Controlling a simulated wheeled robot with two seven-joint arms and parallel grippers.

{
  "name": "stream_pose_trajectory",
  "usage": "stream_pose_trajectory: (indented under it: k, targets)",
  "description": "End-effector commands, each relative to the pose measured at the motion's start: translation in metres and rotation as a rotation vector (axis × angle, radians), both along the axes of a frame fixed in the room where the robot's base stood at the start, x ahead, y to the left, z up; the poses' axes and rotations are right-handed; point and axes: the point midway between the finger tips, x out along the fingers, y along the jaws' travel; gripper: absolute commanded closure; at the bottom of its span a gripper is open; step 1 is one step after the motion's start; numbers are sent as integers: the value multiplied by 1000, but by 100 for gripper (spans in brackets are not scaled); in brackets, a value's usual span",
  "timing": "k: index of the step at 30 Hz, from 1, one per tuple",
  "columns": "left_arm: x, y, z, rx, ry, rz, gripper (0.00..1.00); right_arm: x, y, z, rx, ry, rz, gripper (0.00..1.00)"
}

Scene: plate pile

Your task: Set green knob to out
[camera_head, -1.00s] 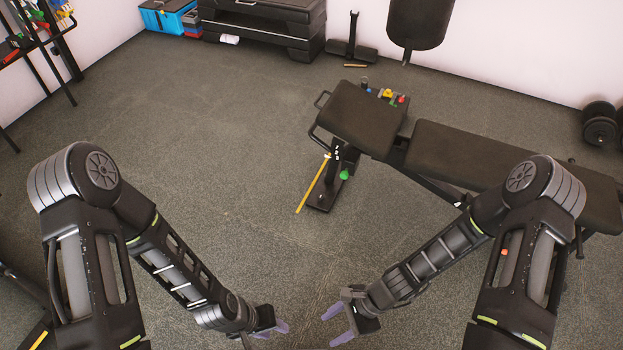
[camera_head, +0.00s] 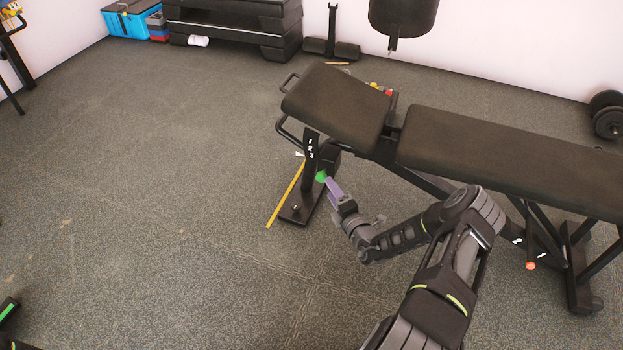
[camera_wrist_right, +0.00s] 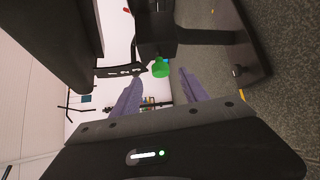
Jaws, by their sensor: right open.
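The green knob (camera_head: 321,176) sticks out at the front support post of the black weight bench, below the number marks. In the right wrist view the green knob (camera_wrist_right: 161,68) lies ahead of and between the two purple fingers. My right gripper (camera_head: 332,186) has its fingertips close beside the knob in the head view. In the right wrist view my right gripper (camera_wrist_right: 160,86) is open with nothing between its fingers. I cannot tell whether a finger touches the knob.
The bench seat pad (camera_head: 335,104) and long pad (camera_head: 510,155) overhang the post. An orange knob (camera_head: 530,266) is on the bench's right side.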

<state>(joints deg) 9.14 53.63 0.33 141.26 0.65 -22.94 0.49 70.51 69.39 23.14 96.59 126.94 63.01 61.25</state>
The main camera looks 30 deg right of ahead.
Motion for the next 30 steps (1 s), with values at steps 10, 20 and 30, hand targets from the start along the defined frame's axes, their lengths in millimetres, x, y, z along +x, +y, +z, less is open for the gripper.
stream_pose_trajectory:
  k: [10,20,30]
  targets:
    - [1,0,-8,0,-2,1,64,14,0,-3,-5,0,7,48]
    - [5,1,-31,-2,-5,5,64,62,-9,-8,-4,1,6,48]
    - [6,1,-33,-4,-6,4,64,77,-12,-6,-4,4,6,48]
